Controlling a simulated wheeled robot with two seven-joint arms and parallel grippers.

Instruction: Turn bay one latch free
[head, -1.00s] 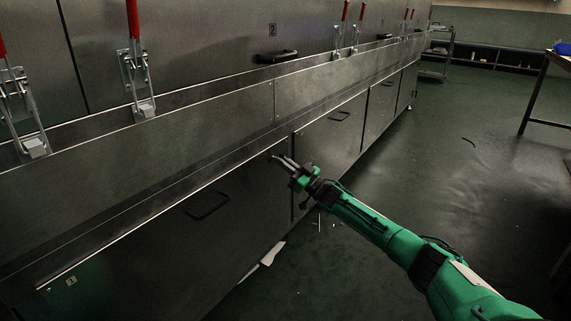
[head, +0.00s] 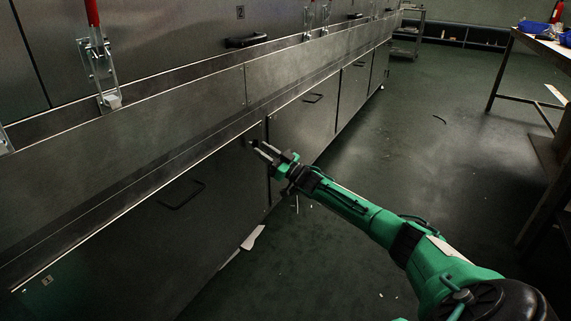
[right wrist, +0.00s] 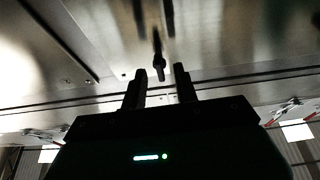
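The bay one door (head: 150,225) is the dark lower panel with a bar handle and a small "1" plate. A small dark latch (head: 250,142) sits near its upper right corner. In the right wrist view the latch (right wrist: 159,62) is a narrow dark lever pointing toward me. My right gripper (head: 261,149) is just to the right of the latch in the head view. In the right wrist view my gripper (right wrist: 159,80) is open, its two fingers apart, with the latch end showing between them. I cannot tell whether they touch it. My left gripper is not in view.
Red-handled toggle clamps (head: 98,55) line the ledge above the doors. A white sheet (head: 253,237) lies on the floor below the door. A table with blue bins (head: 533,27) stands at the right. The floor (head: 400,130) between is mostly clear.

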